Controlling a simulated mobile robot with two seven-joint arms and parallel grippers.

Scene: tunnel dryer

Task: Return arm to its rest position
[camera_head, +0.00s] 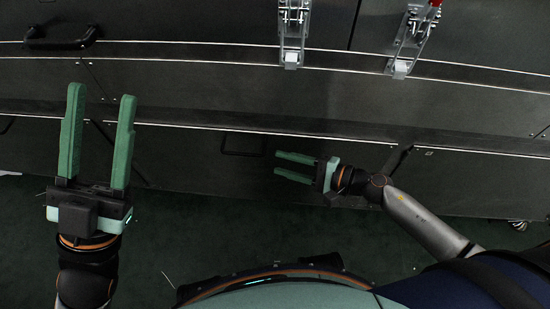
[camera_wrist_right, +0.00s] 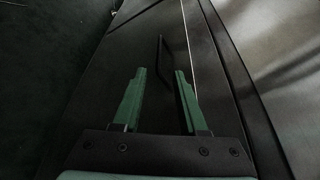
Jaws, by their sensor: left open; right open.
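My left gripper (camera_head: 99,137) is at the left of the head view, fingers pointing up the picture toward the dark dryer front. Its two green fingers are apart with nothing between them. My right gripper (camera_head: 280,166) is near the middle of the head view, fingers pointing left. It is open and empty. In the right wrist view its two green fingers (camera_wrist_right: 159,88) are apart, with a dark panel and a thin black handle beyond them.
The dark dryer front (camera_head: 200,85) spans the head view. It carries two metal toggle clamps, one at top centre (camera_head: 293,30) and one at the right (camera_head: 412,38). A black handle (camera_head: 60,37) is at top left. The dark green floor (camera_head: 200,225) is open below.

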